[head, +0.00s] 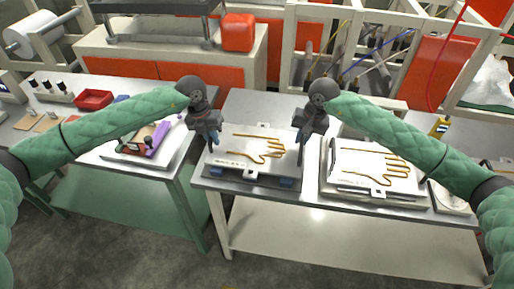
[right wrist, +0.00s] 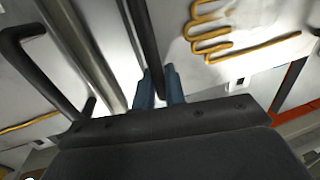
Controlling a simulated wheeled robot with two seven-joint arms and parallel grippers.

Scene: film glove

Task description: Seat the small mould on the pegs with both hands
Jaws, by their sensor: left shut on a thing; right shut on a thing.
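The small mould (head: 235,137), a white plate with a gold hand outline, is between my two grippers over a dark base (head: 262,181) on the middle table. My left gripper (head: 212,146) is shut on the mould's left side. My right gripper (head: 299,144) is shut on its right side. In the right wrist view the blue fingertips (right wrist: 160,88) close on a dark bar handle (right wrist: 146,45) beside the white plate (right wrist: 240,65). The pegs are hidden, so I cannot tell whether the plate touches them.
A second white mould (head: 350,176) with a gold hand outline lies close on the right; its black handle (right wrist: 22,62) is near my right gripper. A table (head: 110,155) at left holds a purple item (head: 157,139) and a red tray (head: 94,99). White frames stand behind.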

